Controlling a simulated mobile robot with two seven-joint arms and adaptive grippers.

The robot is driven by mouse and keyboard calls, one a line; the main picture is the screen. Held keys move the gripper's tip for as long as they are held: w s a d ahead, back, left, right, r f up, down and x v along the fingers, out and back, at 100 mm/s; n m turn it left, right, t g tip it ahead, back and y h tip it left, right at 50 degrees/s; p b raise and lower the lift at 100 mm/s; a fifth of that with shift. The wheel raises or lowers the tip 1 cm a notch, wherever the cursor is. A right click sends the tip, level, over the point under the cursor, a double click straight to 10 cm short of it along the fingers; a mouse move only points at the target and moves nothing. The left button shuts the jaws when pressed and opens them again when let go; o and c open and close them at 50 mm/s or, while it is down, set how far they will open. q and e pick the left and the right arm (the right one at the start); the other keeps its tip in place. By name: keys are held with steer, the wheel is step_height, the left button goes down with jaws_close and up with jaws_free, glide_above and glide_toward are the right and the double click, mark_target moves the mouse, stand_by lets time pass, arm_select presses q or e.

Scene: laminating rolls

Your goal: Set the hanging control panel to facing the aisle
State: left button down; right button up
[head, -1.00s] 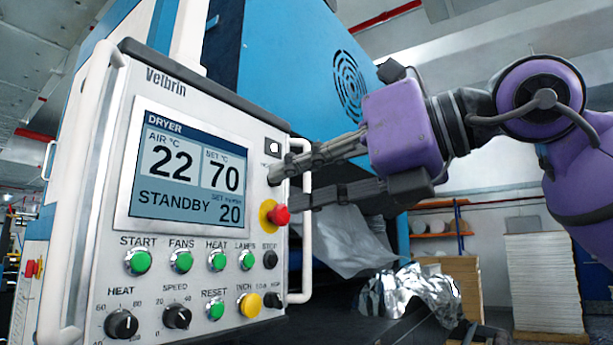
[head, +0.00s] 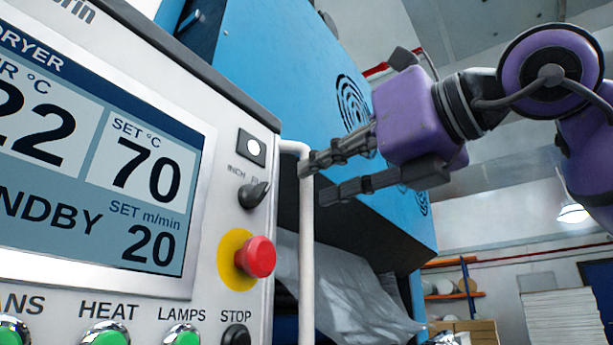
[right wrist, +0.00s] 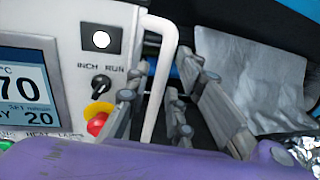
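The control panel (head: 225,165) is a white box with a screen, knobs and buttons. It fills the left of the head view, cut off by the frame, its face towards me at a slant. Its white vertical handle (head: 307,250) runs along the right edge. My right gripper (head: 313,179) is open at the handle's upper part. In the right wrist view the handle (right wrist: 160,80) shows between the spread fingers, and I see no closed grip on it. Whether a finger touches it, I cannot tell. My left gripper is not in view.
A blue machine housing (head: 290,60) with a round vent stands behind the panel. Grey sheet material (head: 350,295) hangs below it. A red stop button (head: 256,257) sticks out from the panel near the handle. Shelving (head: 455,290) and stacked sheets (head: 560,318) are farther back right.

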mark_target(311, 180)
steer(key=x, duration=0.4)
steer(key=shift+w+d+f, duration=0.1)
steer(key=shift+w+f, duration=0.05)
steer(key=shift+w, duration=0.05)
jaws_close()
